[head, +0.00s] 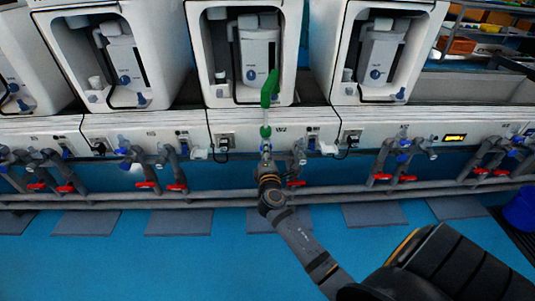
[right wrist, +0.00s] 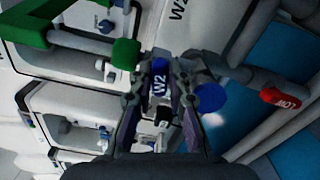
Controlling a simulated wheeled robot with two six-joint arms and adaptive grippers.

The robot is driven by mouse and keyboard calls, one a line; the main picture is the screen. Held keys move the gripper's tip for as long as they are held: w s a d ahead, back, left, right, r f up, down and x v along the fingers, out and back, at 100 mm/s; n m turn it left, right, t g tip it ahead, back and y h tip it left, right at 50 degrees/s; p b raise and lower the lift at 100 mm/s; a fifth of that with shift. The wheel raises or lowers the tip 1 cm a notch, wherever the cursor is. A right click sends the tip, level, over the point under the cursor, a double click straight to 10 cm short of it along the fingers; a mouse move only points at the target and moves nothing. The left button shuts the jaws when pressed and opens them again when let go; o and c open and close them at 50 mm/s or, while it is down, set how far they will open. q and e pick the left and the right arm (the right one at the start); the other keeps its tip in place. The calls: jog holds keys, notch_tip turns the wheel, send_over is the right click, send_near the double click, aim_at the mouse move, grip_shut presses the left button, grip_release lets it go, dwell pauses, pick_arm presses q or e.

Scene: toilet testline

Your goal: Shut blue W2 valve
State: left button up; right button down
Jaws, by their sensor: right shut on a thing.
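The blue W2 valve (right wrist: 159,77), a blue handle with a white W2 label, shows between the fingers of my right gripper (right wrist: 161,82) in the right wrist view. The fingers are shut on it, one on each side. In the head view my right gripper (head: 265,148) reaches up to the pipework under the middle station's W2 panel (head: 280,128). There it hides the valve, and its exact turn angle cannot be told. My left gripper is not in view.
A green part (head: 269,88) rises just above my right gripper and is close to it in the right wrist view (right wrist: 126,53). A red handle (right wrist: 281,98) sits on a pipe to the right. Grey pipes (head: 220,196) run along below. The blue floor (head: 200,265) in front is clear.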

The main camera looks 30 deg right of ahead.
jog(key=shift+f+m+b, duration=0.2)
jog(key=shift+m+b, duration=0.15)
jog(key=shift+m, duration=0.35)
jog(key=shift+m+b, duration=0.4)
jog(key=shift+m, duration=0.4)
jog(key=c, duration=1.3)
grip_release()
jog(key=shift+r, duration=0.1)
